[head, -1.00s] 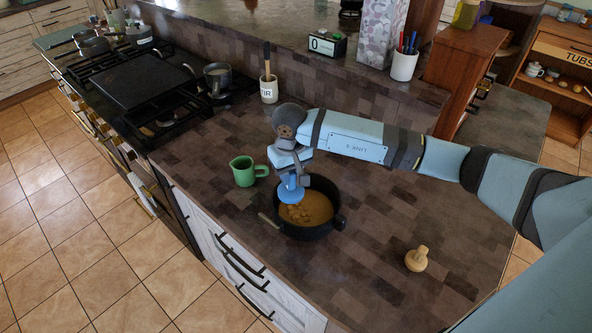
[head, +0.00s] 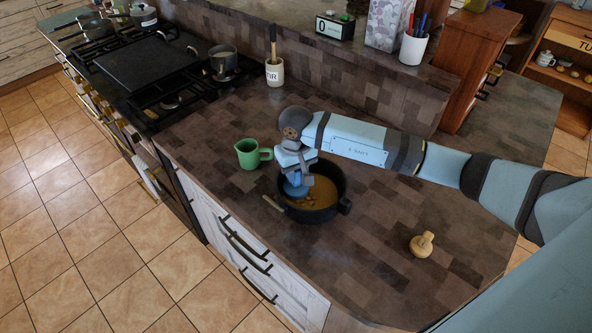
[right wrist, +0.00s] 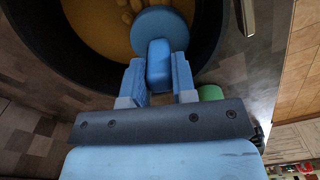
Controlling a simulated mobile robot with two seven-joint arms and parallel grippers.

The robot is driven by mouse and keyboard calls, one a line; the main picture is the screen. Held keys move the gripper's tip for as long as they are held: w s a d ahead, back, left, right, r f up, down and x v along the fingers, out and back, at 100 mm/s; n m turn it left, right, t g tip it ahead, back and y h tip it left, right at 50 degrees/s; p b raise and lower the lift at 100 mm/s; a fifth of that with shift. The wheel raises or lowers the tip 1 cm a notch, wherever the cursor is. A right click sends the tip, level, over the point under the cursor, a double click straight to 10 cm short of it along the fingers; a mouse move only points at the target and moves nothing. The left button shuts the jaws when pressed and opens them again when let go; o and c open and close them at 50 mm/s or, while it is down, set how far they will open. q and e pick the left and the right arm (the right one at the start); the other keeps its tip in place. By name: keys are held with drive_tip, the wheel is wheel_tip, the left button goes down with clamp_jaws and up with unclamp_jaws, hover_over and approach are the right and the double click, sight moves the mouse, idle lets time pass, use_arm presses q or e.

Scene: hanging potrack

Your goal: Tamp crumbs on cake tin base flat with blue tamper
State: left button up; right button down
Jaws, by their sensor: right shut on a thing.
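The blue tamper has a round flat disc (right wrist: 166,25) and a short handle, seen close in the right wrist view. My right gripper (right wrist: 158,75) is shut on its handle. In the head view the tamper (head: 294,191) is inside the left part of the dark round cake tin (head: 337,207), low over the crumbs. I cannot tell whether its disc touches them. The orange-brown crumb base (head: 322,192) fills the tin's floor, and a few lumps (right wrist: 127,15) lie beside the disc. My left gripper is not in view.
A green jug (head: 248,154) stands left of the tin, near the counter's front edge. A wooden knobbed object (head: 422,245) stands to the right. A utensil pot (head: 274,72) and the stove (head: 150,75) are behind.

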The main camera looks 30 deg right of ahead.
drive_tip(key=shift+f+b, duration=0.5)
drive_tip(key=shift+b, duration=0.05)
idle(0.7)
drive_tip(key=shift+s+f+b, duration=0.1)
drive_tip(key=shift+f+b, duration=0.05)
drive_tip(key=shift+b, duration=0.25)
idle(1.8)
drive_tip(key=shift+r+p, duration=0.3)
drive_tip(key=shift+r, duration=0.6)
drive_tip(key=shift+r+p, duration=0.7)
drive_tip(key=shift+r, duration=2)
